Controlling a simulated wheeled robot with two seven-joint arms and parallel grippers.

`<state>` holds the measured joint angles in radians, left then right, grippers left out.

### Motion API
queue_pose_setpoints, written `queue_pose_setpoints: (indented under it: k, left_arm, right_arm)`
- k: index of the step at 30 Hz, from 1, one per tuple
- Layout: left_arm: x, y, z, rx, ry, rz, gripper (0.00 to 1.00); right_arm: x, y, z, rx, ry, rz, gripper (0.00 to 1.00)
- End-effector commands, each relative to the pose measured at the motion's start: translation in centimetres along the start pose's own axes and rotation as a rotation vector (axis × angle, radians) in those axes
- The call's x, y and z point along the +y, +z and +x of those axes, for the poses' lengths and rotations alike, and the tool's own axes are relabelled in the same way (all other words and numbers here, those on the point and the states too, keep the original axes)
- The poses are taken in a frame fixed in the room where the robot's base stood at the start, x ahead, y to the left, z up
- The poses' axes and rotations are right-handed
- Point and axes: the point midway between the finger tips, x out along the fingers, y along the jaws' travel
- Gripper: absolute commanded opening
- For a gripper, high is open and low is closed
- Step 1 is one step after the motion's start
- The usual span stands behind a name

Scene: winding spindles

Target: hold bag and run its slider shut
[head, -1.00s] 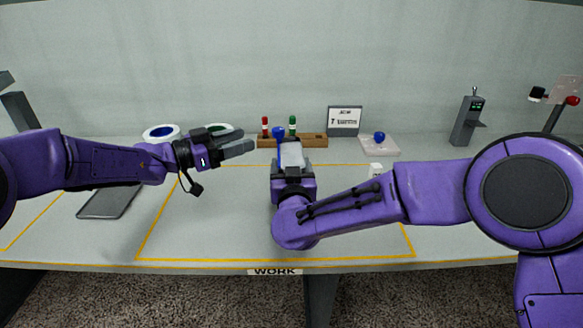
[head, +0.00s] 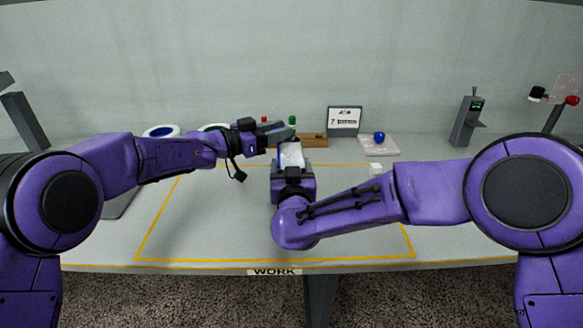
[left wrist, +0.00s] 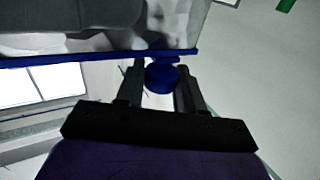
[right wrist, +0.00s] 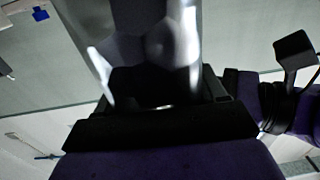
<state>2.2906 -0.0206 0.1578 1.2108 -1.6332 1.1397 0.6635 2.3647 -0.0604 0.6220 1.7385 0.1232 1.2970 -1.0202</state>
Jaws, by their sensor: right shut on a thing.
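The clear bag (head: 291,155) stands up from my right gripper (head: 292,170), which is shut on its lower part. The bag also fills much of the right wrist view (right wrist: 155,35). In the left wrist view, a blue strip (left wrist: 100,57) runs along the bag's edge. The round blue slider knob (left wrist: 162,77) sits at the strip, toward its right end in that view. My left gripper (head: 288,132) is at the bag's top. Its fingers (left wrist: 162,88) are apart, one on each side of the knob. In the head view these fingers hide the knob.
Behind the bag stands a wooden rack (head: 314,140) with red and green-capped items. A small sign (head: 344,120) and a pale plate with a blue knob (head: 379,138) are right of it. A white item (head: 376,169) is near my right forearm. The marked table area (head: 210,225) is clear in front.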

Motion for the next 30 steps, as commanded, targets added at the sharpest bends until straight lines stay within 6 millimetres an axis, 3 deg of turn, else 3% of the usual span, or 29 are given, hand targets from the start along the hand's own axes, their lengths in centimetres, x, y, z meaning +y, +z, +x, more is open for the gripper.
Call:
queue_pose_setpoints:
  k: [15, 16, 18, 26, 30]
  left_arm:
    - [-1.7, 0.0, 0.3, 0.001, -0.010, 0.000, 0.00]
    - [-1.7, 0.0, 0.3, 0.001, -0.011, 0.000, 0.43]
    - [-1.7, 0.0, 0.3, 0.001, -0.011, 0.000, 0.57]
    - [-1.7, 0.0, 0.3, 0.001, -0.009, -0.001, 0.57]
    - [-1.8, -0.1, -1.4, 0.001, -0.012, -0.002, 0.57]
  right_arm:
    - [0.1, 0.1, 0.0, -0.002, 0.002, 0.001, 0.11]
    - [0.1, 0.1, 0.0, -0.002, 0.003, 0.001, 0.11]
    - [0.1, 0.1, 0.0, -0.001, 0.003, 0.001, 0.11]
    - [0.0, 0.1, 0.0, -0.001, 0.000, 0.000, 0.11]
    - [0.0, 0.1, 0.0, -0.002, 0.000, 0.000, 0.11]
